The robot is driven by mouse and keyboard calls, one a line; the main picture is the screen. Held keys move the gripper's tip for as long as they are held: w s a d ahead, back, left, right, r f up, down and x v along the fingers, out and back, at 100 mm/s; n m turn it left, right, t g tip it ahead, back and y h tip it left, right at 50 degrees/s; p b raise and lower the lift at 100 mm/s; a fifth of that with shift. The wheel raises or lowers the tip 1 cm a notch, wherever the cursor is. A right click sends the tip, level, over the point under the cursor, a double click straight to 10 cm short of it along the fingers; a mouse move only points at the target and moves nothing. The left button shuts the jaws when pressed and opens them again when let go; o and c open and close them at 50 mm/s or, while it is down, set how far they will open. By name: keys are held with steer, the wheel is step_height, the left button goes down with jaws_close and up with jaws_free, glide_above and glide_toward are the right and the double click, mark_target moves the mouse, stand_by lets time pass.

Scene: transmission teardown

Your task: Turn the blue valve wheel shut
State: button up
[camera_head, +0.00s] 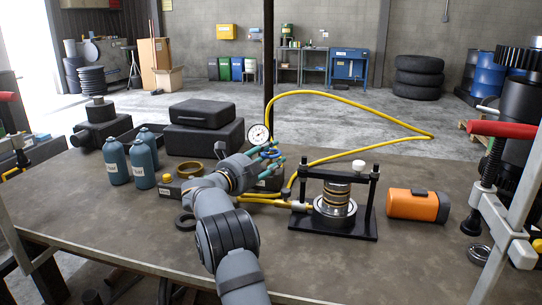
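My arm reaches in from the bottom middle, and my gripper (274,157) is over the workbench, just below the pressure gauge. A small blue part, which looks like the valve wheel (270,151), shows at the fingertips, mostly hidden by the gripper. Teal pieces show around it. I cannot tell whether the fingers touch or grip the wheel. The round white pressure gauge (258,134) stands just behind. A dark block (271,182) sits below the gripper, and a yellow hose (345,94) loops up and right from this spot.
A black press frame (371,200) with stacked rings stands right of the gripper, with an orange case (417,205) beyond it. The bench front (340,275) is clear.

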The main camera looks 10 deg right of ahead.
steer(key=shift+a, duration=0.1)
steer(key=v, duration=1.1)
steer(key=shift+s+a, duration=0.2)
steer(key=shift+s, duration=0.15)
